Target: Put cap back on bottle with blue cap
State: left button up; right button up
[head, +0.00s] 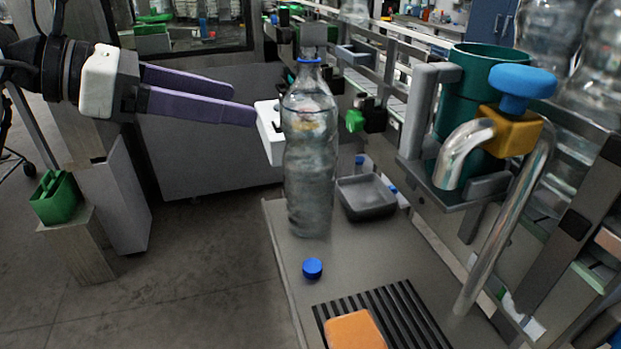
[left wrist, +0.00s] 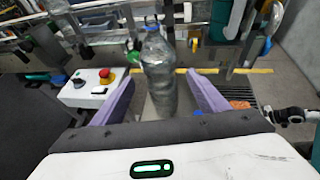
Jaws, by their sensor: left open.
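A clear plastic bottle (head: 310,150) stands upright on the grey table, with a blue ring at its neck; no cap is visible on its mouth. The blue cap (head: 312,268) lies on the table in front of the bottle. My left gripper (head: 244,103) is open and empty, its two purple fingers level and pointing toward the bottle's upper part from the left, apart from it. In the left wrist view the bottle (left wrist: 158,75) stands ahead, between the fingers in the picture. My right gripper does not show in the head view.
A small grey tray (head: 366,197) sits right of the bottle. An orange block (head: 354,330) lies by a black slatted grille (head: 408,312). A bent metal pipe with a blue knob (head: 522,82) stands at right. A control box with a red button (left wrist: 105,73) is left of the bottle.

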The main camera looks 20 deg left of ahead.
pick_arm(q)
jog(key=d+f+g, duration=0.1)
jog(key=d+f, duration=0.1)
jog(key=s+d+f+g+y, duration=0.1)
jog(key=d+f, duration=0.1)
jog(key=d, duration=0.1)
jog(key=s+d+f+g, duration=0.1)
jog(key=d+f, duration=0.1)
jog(key=d, duration=0.1)
jog(key=shift+s+f+g+y, duration=0.1)
jog(key=shift+g+y, duration=0.2)
jog(key=shift+g, duration=0.1)
jog(key=c, duration=0.5)
jog(key=shift+o, duration=0.2)
jog(key=s+f+g+y, duration=0.1)
jog(key=f+y, duration=0.1)
jog(key=f, duration=0.1)
jog(key=s+d+f+g+y, duration=0.1)
jog(key=s+f+y, duration=0.1)
jog(key=f, duration=0.2)
jog(key=shift+s+d+f+y, duration=0.2)
jog(key=shift+s+f+y, duration=0.05)
jog(key=shift+y, duration=0.15)
send_near(310, 266)
jog(key=shift+x, duration=1.25)
jog(key=shift+s, duration=0.15)
jog(key=shift+p+x, duration=0.7)
jog(key=shift+x, duration=1.9)
